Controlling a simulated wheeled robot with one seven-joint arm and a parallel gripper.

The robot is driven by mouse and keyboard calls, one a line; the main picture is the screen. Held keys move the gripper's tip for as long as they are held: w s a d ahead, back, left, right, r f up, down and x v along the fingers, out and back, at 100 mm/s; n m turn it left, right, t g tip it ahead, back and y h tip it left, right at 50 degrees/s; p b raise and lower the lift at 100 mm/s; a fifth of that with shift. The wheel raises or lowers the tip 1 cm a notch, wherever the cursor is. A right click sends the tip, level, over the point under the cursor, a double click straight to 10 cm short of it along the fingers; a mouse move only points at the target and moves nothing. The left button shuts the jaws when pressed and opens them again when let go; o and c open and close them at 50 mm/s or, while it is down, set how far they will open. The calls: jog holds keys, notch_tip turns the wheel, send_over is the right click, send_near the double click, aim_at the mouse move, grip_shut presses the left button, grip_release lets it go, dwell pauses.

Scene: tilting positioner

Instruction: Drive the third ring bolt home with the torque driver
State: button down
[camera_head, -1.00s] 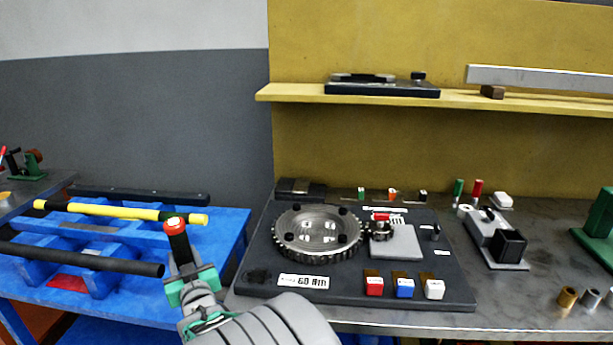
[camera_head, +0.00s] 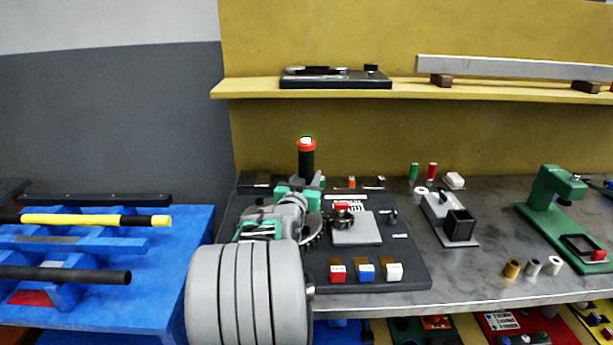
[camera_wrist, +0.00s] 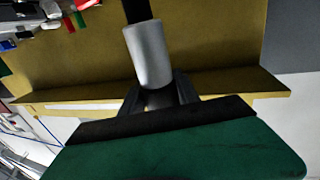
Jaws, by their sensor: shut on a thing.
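My gripper (camera_head: 300,187) is shut on the torque driver (camera_head: 306,162), which stands about upright with its black shaft and red collar above the jaws. In the wrist view the driver shows as a grey cylinder with a black part (camera_wrist: 149,55), between the dark fingers (camera_wrist: 160,98). My arm and gripper cover most of the toothed ring (camera_head: 318,232) on the dark fixture plate; only part of its right edge shows. The ring bolts and the driver's lower tip are hidden, so I cannot tell whether the driver touches a bolt.
The dark fixture plate (camera_head: 409,275) also bears a grey pad (camera_head: 357,231), a small pinion (camera_head: 341,214) and red, blue and white blocks at its front. A yellow shelf (camera_head: 420,92) runs behind. A black box stand (camera_head: 458,227) and a green press (camera_head: 552,205) stand right.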

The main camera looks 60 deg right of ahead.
notch_tip(320, 180, down, 5)
jog(key=b, duration=0.2)
jog(key=shift+b, duration=0.3)
jog(key=shift+f+b, duration=0.1)
jog(key=shift+b, duration=0.2)
jog(key=shift+w, duration=0.1)
jog(key=shift+a+b, duration=0.15)
jog(key=shift+b, duration=0.65)
dwell(0.6)
jog(key=shift+f+b, duration=0.8)
jog(key=shift+b, duration=0.55)
dwell(3.2)
jog(key=shift+r, duration=0.15)
jog(key=shift+r+p, duration=0.8)
jog(key=shift+r, duration=2.3)
